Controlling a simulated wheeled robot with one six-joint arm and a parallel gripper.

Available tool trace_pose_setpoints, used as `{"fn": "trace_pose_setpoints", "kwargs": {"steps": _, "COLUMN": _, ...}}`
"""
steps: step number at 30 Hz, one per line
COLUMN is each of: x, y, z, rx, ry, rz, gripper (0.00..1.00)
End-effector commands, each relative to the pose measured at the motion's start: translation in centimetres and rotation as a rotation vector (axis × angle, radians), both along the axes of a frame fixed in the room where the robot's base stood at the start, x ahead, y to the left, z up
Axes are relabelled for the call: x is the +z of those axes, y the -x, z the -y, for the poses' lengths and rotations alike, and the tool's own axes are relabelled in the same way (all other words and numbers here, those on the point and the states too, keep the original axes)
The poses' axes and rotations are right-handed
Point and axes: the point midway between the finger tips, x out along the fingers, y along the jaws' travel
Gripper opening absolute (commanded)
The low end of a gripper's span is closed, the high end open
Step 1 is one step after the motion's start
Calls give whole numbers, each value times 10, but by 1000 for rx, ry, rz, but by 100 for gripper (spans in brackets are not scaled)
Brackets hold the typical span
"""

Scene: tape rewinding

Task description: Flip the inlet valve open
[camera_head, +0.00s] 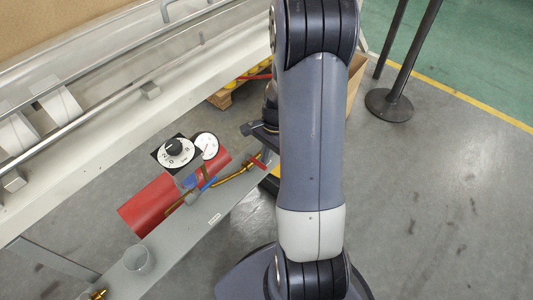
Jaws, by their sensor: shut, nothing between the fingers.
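A brass pipe fitting (233,175) runs beside a red cylinder (150,205) on the grey metal ledge. It carries a blue lever (209,183) and, at its right end, a red lever (258,160); the picture does not label which is the inlet valve. A black knob on a numbered dial (174,149) and a round white gauge (206,145) with a red needle stand above the fitting. My gripper (247,129) shows as a dark part left of my arm, just above the red lever, shut and empty. My arm hides the rest of it. Contact with the lever cannot be told.
A machine frame with metal rails (90,97) fills the upper left. A clear cup-like ring (138,258) and a brass piece (98,294) are on the ledge at lower left. A pallet (238,90) and a black post base (388,105) stand behind. Open grey floor lies right.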

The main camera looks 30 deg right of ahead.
Motion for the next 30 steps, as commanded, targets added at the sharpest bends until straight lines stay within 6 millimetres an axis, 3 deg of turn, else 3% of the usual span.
{"fn": "trace_pose_setpoints", "kwargs": {"steps": 17, "x": 1, "y": 5, "z": -6, "rx": -134, "ry": 0, "rz": -1, "gripper": 0}}
{"fn": "trace_pose_setpoints", "kwargs": {"steps": 30, "x": 2, "y": 16, "z": -25, "rx": -506, "ry": 0, "rz": -2, "gripper": 0}}
